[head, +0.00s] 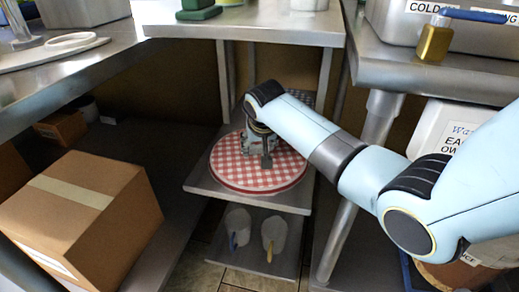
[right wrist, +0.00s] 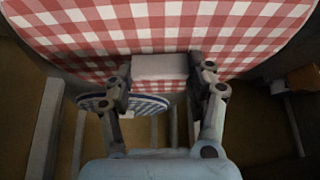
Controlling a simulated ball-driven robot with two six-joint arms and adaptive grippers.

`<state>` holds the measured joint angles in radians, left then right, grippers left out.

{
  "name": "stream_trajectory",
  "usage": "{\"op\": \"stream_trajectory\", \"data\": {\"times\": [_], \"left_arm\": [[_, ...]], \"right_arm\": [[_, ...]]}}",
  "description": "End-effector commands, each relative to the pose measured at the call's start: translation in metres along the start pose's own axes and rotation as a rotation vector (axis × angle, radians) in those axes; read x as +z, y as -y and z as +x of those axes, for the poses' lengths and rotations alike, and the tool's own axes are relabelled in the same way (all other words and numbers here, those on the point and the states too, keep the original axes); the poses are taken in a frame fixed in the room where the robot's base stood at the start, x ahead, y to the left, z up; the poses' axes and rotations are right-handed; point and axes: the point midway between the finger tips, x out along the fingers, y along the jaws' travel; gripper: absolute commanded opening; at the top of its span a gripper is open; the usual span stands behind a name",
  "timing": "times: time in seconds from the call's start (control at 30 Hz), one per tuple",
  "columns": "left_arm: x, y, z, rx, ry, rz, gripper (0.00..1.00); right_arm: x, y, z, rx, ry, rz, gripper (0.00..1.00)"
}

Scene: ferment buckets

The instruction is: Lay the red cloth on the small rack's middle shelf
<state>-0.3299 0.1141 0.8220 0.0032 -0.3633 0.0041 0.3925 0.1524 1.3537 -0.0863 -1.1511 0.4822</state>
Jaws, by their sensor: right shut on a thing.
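The red cloth (head: 236,168) is round and red-and-white checked. It lies on the small rack's middle shelf (head: 203,181), and its near edge shows. My right gripper (head: 267,158) is over the cloth's far half, fingers pointing down. In the right wrist view the cloth (right wrist: 210,22) fills the top, and a pale block-like piece (right wrist: 160,66) sits between the two fingers. The gripper is shut on this piece, which appears to belong to the cloth. Part of the cloth is hidden behind the gripper in the head view. My left gripper is out of view.
Two pale cups (head: 238,222) stand on the lower shelf. The rack's top shelf (head: 245,28) overhangs above my arm. A cardboard box (head: 85,215) is at left, a steel table leg (head: 352,205) at right.

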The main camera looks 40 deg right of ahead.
Motion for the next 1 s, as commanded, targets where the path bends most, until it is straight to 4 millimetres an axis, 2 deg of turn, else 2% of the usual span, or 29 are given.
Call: {"op": "stream_trajectory", "data": {"times": [0.27, 0.3, 0.47, 0.77, 0.93, 1.0], "left_arm": [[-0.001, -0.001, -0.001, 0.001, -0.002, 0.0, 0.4], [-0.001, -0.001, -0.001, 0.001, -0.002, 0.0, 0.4], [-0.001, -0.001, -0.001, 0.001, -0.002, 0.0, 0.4], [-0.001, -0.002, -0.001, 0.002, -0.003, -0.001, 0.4], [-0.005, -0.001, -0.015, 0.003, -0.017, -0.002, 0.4], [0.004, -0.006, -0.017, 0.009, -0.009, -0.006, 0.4]], "right_arm": [[0.0, 0.0, 0.0, -0.001, 0.0, 0.0, 0.22], [0.001, 0.0, 0.001, -0.001, 0.0, 0.0, 0.57], [0.0, 0.0, 0.001, -0.001, 0.0, 0.0, 0.78], [-0.001, 0.0, -0.001, -0.001, -0.001, 0.0, 0.79], [-0.004, 0.001, -0.027, -0.003, -0.004, 0.001, 0.79], [-0.005, 0.001, -0.041, -0.003, -0.004, 0.001, 0.79]]}}
